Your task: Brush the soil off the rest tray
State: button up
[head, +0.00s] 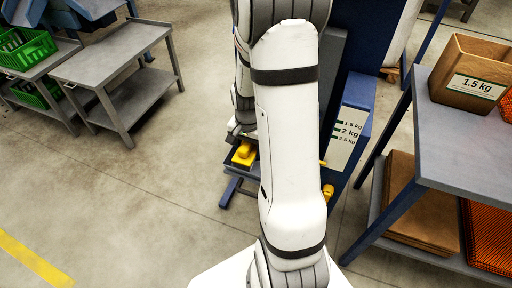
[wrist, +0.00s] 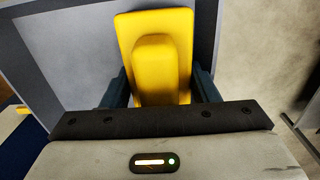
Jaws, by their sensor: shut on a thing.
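A yellow brush (wrist: 155,35) is between the two dark fingers of my gripper (wrist: 162,88) in the wrist view. My gripper is shut on its raised handle. The brush's bristles are hidden beneath its yellow body. The rest tray, a grey surface (wrist: 70,45) with a darker rim, lies under and left of the brush. In the head view the yellow brush (head: 243,154) is over the dark tray (head: 232,166), left of my white arm, which hides part of the tray. I cannot tell whether the bristles touch the tray, and no soil can be made out.
A grey table (head: 465,150) with a 1.5 kg box (head: 470,75) is at the right. A grey trolley (head: 115,60) and green crates (head: 27,47) stand at left. The floor at left front is clear.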

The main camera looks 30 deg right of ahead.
jog(key=shift+r+p, duration=2.35)
jog(key=shift+r, duration=0.7)
jog(key=shift+r+p, duration=1.2)
jog(key=shift+r, duration=0.35)
jog(key=shift+f, duration=0.1)
jog(key=shift+f, duration=0.15)
jog(key=shift+a+f+b, duration=0.1)
jog(key=shift+f+b, duration=2.7)
jog(key=shift+f, duration=0.65)
jog(key=shift+f+b, duration=0.7)
jog(key=shift+f, duration=0.2)
